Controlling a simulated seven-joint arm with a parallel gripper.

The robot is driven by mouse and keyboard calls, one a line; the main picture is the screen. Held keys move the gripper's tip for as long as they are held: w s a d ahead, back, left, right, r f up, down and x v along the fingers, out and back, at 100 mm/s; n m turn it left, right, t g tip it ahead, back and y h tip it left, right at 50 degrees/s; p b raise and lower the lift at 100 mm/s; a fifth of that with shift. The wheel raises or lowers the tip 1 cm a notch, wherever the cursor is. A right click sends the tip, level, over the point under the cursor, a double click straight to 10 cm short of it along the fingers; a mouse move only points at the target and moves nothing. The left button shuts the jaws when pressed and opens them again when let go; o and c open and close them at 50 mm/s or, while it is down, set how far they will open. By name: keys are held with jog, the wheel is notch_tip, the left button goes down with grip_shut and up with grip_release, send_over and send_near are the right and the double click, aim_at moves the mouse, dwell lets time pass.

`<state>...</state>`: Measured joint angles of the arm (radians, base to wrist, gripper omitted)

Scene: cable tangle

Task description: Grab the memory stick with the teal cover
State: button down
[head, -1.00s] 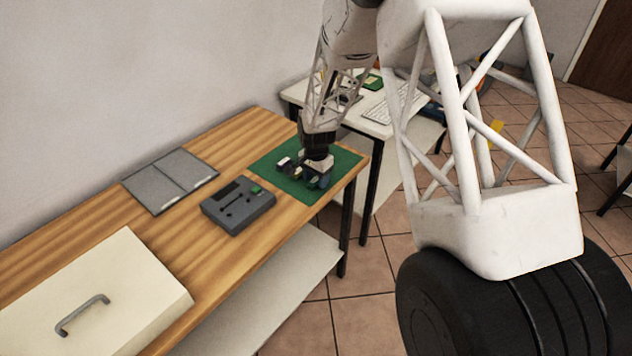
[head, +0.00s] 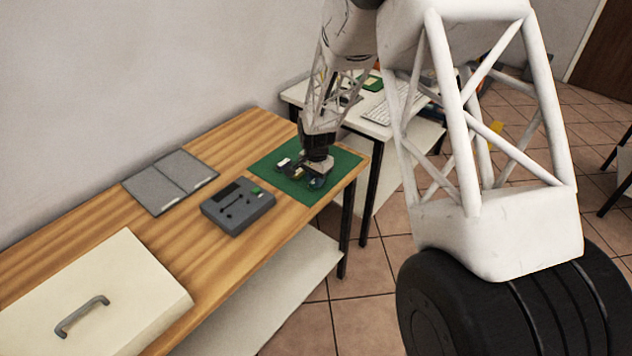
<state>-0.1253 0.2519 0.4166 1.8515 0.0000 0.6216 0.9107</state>
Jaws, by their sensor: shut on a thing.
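My gripper (head: 312,174) is low over the green mat (head: 339,165) at the far end of the wooden table. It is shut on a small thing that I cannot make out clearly. A small bluish-teal shape (head: 317,183) shows right at the fingertips, but I cannot tell whether it is the memory stick with the teal cover. A small whitish item (head: 283,162) lies on the mat to the left of the fingers. My wrist and fingers hide part of the mat.
A grey device (head: 238,206) with a green button sits on the wooden table (head: 110,222), nearer than the mat. A grey folder (head: 170,180) lies by the wall. A cream box lid with a handle (head: 95,295) is at the near end. A white desk with a keyboard (head: 393,105) stands behind.

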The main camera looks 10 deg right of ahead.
jog(key=shift+r, duration=0.1)
jog(key=shift+r, duration=0.7)
notch_tip(320, 180, up, 2)
jog(key=shift+r, duration=0.1)
jog(key=s+d+r, duration=0.1)
jog(key=s+d, duration=0.1)
jog(key=s, duration=1.4)
jog(key=shift+r, duration=0.1)
jog(key=shift+w+a, duration=0.1)
